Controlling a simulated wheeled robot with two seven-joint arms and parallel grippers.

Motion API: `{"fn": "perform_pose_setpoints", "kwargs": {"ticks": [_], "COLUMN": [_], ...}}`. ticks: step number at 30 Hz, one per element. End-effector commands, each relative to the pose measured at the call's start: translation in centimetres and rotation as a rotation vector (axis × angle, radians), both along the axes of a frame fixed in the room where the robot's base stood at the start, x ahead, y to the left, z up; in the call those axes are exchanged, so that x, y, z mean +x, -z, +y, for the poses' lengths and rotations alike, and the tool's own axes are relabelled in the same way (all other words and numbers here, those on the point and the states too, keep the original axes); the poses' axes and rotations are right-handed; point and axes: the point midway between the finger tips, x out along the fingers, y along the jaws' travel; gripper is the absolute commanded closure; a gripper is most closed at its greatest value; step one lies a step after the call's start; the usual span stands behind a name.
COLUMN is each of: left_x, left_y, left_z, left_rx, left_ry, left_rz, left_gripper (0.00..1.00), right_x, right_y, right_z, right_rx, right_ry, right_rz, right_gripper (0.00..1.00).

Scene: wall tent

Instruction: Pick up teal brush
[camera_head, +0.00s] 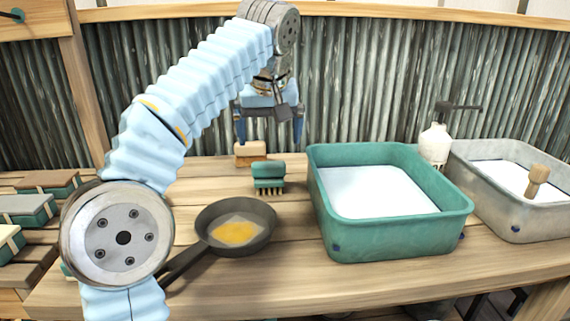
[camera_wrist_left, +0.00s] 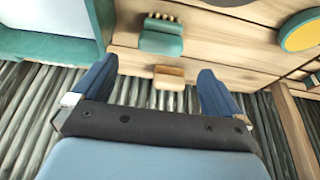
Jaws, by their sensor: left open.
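The teal brush (camera_head: 268,177) stands on the wooden table between the pan and the green basin, bristles down. It also shows in the left wrist view (camera_wrist_left: 161,42), beyond the fingertips. A wooden brush (camera_head: 249,153) is just behind it, nearer the corrugated wall; in the left wrist view this wooden brush (camera_wrist_left: 169,78) lies between the fingertips' lines. My left gripper (camera_head: 270,140) is open and empty, its fingers pointing down above the back of the table, near the wooden brush. It shows with blue fingers apart in the left wrist view (camera_wrist_left: 158,80). My right gripper is not in view.
A green basin (camera_head: 395,238) with white contents stands right of the teal brush. A dark pan (camera_head: 262,214) with yellow contents sits in front of it. A grey basin (camera_head: 522,228) and a white bottle (camera_head: 434,145) are further right. A corrugated wall (camera_head: 360,80) closes off the back.

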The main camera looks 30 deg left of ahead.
Motion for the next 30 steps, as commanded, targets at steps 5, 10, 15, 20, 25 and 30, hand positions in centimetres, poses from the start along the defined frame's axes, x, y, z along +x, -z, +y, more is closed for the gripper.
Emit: {"fn": "perform_pose_setpoints", "kwargs": {"ticks": [5,10,15,20,25,30], "left_x": [0.6,1.8,2.6,2.9,3.6,4.1], "left_y": [2.1,5.6,7.6,8.9,11.5,12.8], "left_z": [0.5,1.2,1.7,2.0,2.9,3.1], "left_rx": [0.001,0.001,0.0,0.0,0.001,0.002], "left_ry": [-0.002,-0.001,0.0,-0.001,-0.002,-0.001], "left_rz": [0.003,0.003,0.001,0.001,0.003,0.0], "left_gripper": [0.0,0.0,0.0,0.0,0.0,0.0], "right_x": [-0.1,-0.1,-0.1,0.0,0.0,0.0], "right_y": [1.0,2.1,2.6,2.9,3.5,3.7], "right_z": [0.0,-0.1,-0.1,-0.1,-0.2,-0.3], "right_rx": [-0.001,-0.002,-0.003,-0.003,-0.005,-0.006], "right_ry": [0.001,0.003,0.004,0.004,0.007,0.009], "right_rz": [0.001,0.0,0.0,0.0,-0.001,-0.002], "right_gripper": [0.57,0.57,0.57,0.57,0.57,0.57]}}
